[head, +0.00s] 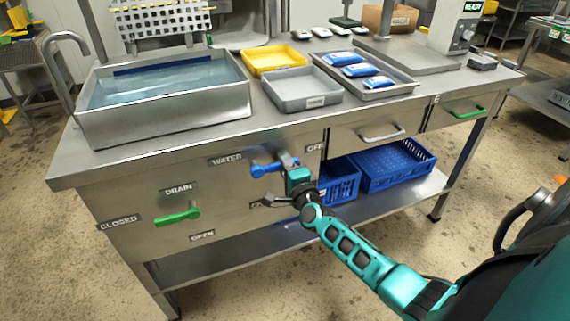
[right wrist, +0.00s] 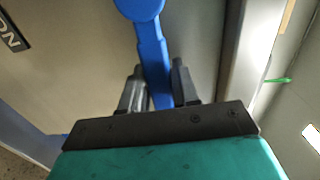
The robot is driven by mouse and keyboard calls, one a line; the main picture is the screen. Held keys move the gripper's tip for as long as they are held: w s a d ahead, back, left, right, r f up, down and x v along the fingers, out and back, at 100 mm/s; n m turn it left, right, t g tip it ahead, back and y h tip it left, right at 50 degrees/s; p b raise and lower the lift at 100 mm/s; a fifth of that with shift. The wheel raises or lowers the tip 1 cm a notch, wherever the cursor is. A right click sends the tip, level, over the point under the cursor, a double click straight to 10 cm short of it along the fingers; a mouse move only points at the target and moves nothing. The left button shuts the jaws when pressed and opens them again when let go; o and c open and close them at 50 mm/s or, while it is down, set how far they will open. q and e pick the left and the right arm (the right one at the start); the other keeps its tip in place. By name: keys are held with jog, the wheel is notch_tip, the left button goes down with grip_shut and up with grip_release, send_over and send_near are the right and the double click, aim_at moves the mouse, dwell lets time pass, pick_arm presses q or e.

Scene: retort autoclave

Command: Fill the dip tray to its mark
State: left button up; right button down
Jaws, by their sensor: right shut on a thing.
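The dip tray (head: 165,125) is a steel basin at the left of the bench, holding pale blue water (head: 165,82). A dark blue mark (head: 165,66) runs along its back wall, and the water surface lies below it. The curved tap (head: 62,62) stands at its left; I see no clear stream. My right gripper (head: 288,165) is shut on the blue water handle (head: 264,170), its fingers on both sides of it in the right wrist view (right wrist: 152,50). The handle points right, towards the OFF label (head: 315,147). The ON label (right wrist: 10,32) is partly hidden in the head view. My left gripper is out of view.
The green drain handle (head: 176,216) points left, towards the CLOSED label (head: 118,222). A yellow tray (head: 272,60), a grey tray (head: 300,90) and a steel tray with blue packs (head: 345,65) stand on the bench. Blue crates (head: 395,165) sit on the lower shelf.

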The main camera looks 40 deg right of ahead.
jog(key=c, duration=0.9)
grip_release()
pick_arm(q)
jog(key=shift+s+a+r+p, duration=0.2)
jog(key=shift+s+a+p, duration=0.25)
jog(key=shift+p, duration=0.55)
pick_arm(e)
jog(key=v, duration=1.3)
jog(key=shift+a+r, duration=0.1)
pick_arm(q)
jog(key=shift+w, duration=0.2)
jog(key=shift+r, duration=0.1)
pick_arm(e)
jog(key=shift+w, duration=0.1)
